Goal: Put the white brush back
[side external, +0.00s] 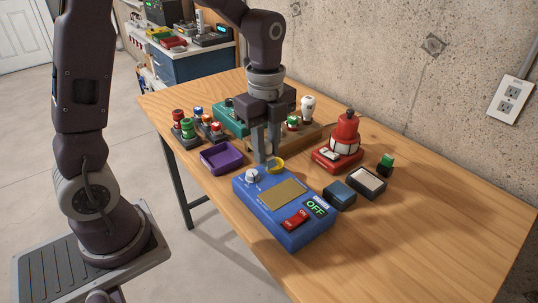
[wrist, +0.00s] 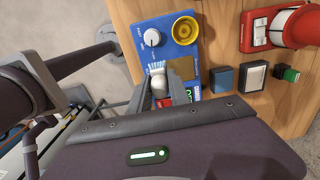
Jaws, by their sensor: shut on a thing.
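The white brush (wrist: 158,80) shows in the wrist view between the fingers of my gripper (wrist: 160,98), its pale bristles pointing away from the wrist, toward the blue panel box. My gripper is shut on it. In the side view my gripper (side external: 266,158) points down over the back left of the blue panel box (side external: 257,202), beside a white knob (side external: 253,176) and a yellow round ring (side external: 277,165). The fingers mostly hide the brush there. I cannot tell whether it touches the box. The yellow ring (wrist: 185,28) also shows in the wrist view.
A purple tray (side external: 221,158) lies left of the blue box. A red device (side external: 341,145), a dark blue block (side external: 339,195) and a white-topped block (side external: 368,182) stand to the right. A teal box (side external: 229,117) and a white bulb-shaped thing (side external: 308,108) stand behind. The table's right front is clear.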

